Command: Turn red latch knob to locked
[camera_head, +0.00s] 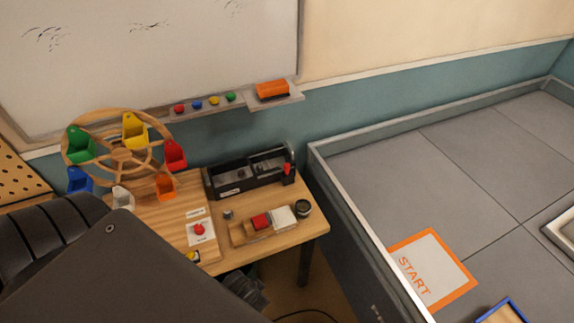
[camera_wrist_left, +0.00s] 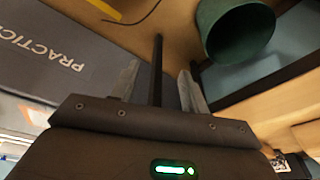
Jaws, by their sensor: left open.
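A red knob (camera_head: 199,229) sits on a white plate on the wooden board of a bucket wheel (camera_head: 122,152), on the wooden table's front left part. Small labels lie beside it, too small to read. Another small red part (camera_head: 288,168) is at the right end of a black open case (camera_head: 248,175); I cannot tell which one is the latch knob. My left gripper (camera_wrist_left: 158,82) is open and empty in the left wrist view, low beside a dark table leg, apart from both red parts. My left arm covers the head view's lower left. My right gripper is not in view.
A green bin (camera_wrist_left: 235,28) is on the floor. A walled grey practice field (camera_head: 400,180) lies to the right.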

